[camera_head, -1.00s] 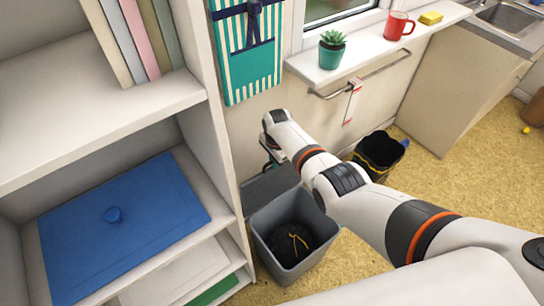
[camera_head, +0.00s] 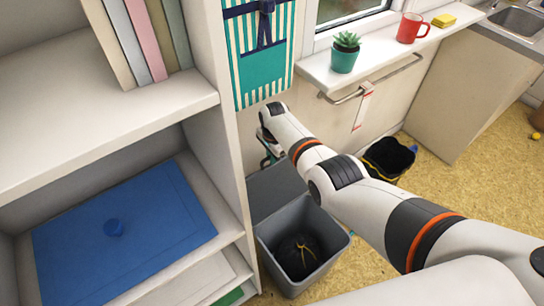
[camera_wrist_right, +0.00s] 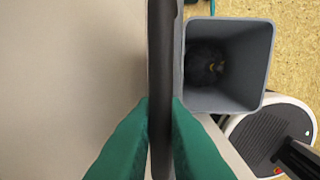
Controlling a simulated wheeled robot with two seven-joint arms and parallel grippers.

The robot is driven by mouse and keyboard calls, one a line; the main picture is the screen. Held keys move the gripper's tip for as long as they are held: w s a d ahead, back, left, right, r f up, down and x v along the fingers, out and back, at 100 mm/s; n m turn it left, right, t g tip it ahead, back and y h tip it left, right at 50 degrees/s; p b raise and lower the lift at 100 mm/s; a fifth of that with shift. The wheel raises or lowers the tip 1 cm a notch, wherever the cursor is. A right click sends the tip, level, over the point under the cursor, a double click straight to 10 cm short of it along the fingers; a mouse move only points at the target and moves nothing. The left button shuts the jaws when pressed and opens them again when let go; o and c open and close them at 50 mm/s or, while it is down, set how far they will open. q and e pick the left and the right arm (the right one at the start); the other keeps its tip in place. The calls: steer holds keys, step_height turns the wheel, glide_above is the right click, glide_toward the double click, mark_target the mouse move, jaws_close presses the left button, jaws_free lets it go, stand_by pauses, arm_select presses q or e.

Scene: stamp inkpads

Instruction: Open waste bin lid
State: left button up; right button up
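The grey waste bin (camera_head: 333,252) stands on the floor beside the shelf, its mouth open and a dark liner with a yellow tie inside. Its grey lid (camera_head: 275,188) is raised at the bin's back, near the wall. In the right wrist view the lid (camera_wrist_right: 161,60) shows edge-on as a dark upright strip, with the open bin (camera_wrist_right: 255,60) to its right. My right gripper (camera_wrist_right: 160,102) has its green fingers on both sides of the lid, closed on it. In the head view my wrist mostly hides that gripper. My left gripper is out of view.
A white shelf (camera_head: 225,150) with books and a blue board (camera_head: 125,225) stands close on the left. A second bin with a black liner (camera_head: 388,158) is behind my arm. A windowsill (camera_head: 385,55) holds a plant and red mug.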

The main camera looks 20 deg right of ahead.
steer(key=o, duration=0.3)
steer(key=shift+o, duration=0.3)
steer(key=shift+s, duration=0.1)
steer(key=shift+r+p, duration=0.35)
step_height(320, 180, up, 12)
steer(key=p, duration=0.3)
steer(key=shift+s+f, duration=0.25)
steer(key=shift+d, duration=0.1)
